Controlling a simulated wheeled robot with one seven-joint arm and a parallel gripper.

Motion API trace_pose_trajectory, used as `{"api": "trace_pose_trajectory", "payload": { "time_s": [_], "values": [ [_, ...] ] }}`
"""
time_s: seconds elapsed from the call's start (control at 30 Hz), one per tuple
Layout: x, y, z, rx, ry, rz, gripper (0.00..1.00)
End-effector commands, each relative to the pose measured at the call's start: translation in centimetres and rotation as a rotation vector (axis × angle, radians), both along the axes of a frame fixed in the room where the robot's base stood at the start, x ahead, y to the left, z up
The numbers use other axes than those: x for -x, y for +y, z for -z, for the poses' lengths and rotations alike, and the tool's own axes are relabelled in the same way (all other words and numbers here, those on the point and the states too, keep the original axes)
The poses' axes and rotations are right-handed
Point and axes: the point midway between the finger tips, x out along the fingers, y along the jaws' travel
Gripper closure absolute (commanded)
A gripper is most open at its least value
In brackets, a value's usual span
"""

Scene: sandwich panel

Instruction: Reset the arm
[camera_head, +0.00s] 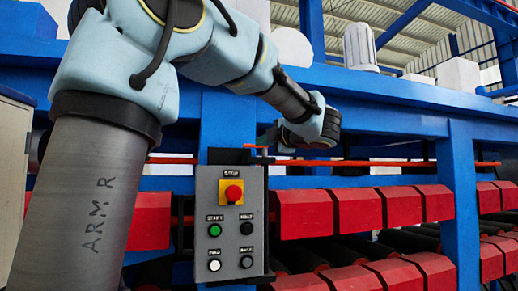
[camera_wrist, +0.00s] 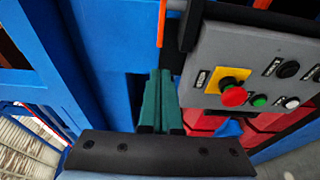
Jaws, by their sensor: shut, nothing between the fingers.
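My arm reaches in from the left in the head view and bends down at the wrist above a grey control panel (camera_head: 231,222). My gripper (camera_wrist: 160,76) shows in the wrist view as two green fingers pressed together with nothing between them. In the head view my gripper (camera_head: 264,143) is small, close to the top edge of the panel. The panel has a red stop button (camera_head: 233,193) on a yellow plate, a green button (camera_head: 214,230), a white button (camera_head: 214,265) and two black buttons. In the wrist view the panel (camera_wrist: 222,50) is right of the fingers, apparently apart from them.
A large blue machine frame (camera_head: 461,200) stands behind the panel. Red blocks (camera_head: 357,210) line its rails in rows. An orange bar (camera_head: 380,163) runs across above them. A pale cabinet (camera_head: 12,180) stands at the left edge. The space before the panel looks clear.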

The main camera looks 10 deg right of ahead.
Motion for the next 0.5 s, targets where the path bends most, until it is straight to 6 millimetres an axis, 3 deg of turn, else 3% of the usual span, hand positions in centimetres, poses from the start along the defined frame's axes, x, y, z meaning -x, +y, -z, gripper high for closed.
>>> {"api": "trace_pose_trajectory", "payload": {
  "time_s": [0.2,0.5],
  "values": [
    [3.3,-0.5,0.1,0.002,-0.002,0.003,1.0],
    [4.4,-0.6,0.0,0.001,-0.001,0.001,1.0]
  ]
}}
